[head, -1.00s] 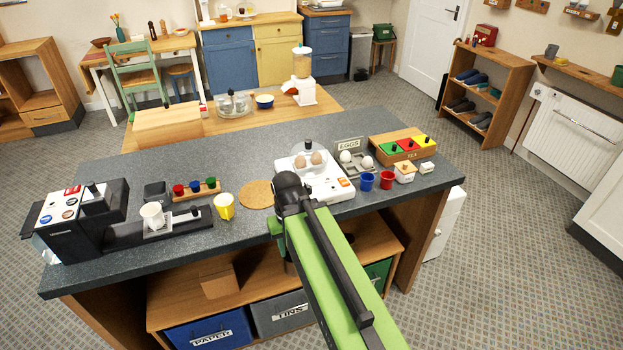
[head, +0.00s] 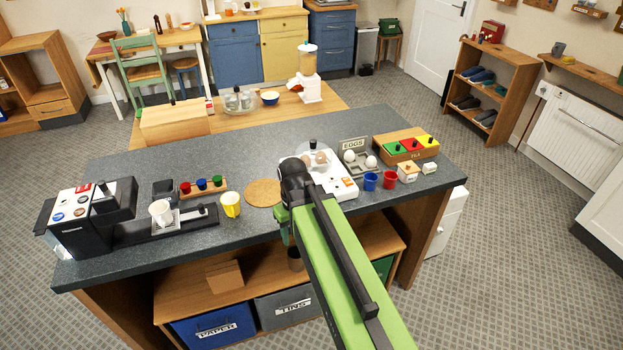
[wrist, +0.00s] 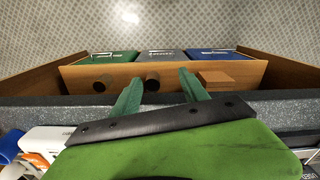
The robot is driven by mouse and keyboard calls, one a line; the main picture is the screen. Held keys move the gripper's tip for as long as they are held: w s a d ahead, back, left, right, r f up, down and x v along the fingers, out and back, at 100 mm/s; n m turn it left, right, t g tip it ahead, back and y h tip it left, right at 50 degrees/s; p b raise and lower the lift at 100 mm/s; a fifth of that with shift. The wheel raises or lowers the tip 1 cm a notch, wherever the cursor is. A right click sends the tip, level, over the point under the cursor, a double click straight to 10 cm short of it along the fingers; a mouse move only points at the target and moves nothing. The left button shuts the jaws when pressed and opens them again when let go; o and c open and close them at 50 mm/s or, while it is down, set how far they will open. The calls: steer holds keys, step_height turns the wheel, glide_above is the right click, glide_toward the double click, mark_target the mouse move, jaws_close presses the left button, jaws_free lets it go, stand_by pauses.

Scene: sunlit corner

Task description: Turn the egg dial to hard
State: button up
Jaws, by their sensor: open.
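The white egg cooker (head: 342,193) stands on the dark counter with brown eggs under a clear lid with a black knob (head: 313,143). An orange and white label is at its right front. My arm's black joint covers its left front, and I cannot make out a dial or its setting. My gripper (head: 284,229) hangs in front of the cooker near the counter's front edge, partly hidden by my arm. In the wrist view my gripper's two green fingers (wrist: 160,83) are apart and empty. A white corner of the cooker (wrist: 52,137) shows at lower left.
Right of the cooker are an egg tray (head: 361,171), a blue cup (head: 370,182), a red cup (head: 390,179) and a tea box (head: 405,148). Left are a cork mat (head: 263,192), a yellow cup (head: 230,205) and a coffee machine (head: 90,215). Shelves with bins lie below the counter.

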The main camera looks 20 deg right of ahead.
steer(key=w+d+r+n+p, duration=0.3)
steer(key=w+r+n+p, duration=0.15)
steer(key=r+p, duration=0.3)
steer(key=w+d+r+n+p, duration=0.35)
steer(key=r+n+p, duration=0.3)
steer(key=r, duration=0.25)
steer(key=w+d+r+n+p, duration=0.3)
steer(key=w+r+n+p, duration=0.15)
steer(key=r+p, duration=0.3)
steer(key=f+b, duration=0.8)
steer(key=b, duration=0.1)
steer(key=f+b, duration=0.9)
steer(key=shift+s+a+f, duration=0.15)
steer(key=shift+s+f, duration=0.05)
steer(key=shift+f, duration=0.1)
steer(key=shift+r, duration=0.1)
steer(key=shift+c, duration=0.2)
jaws_close()
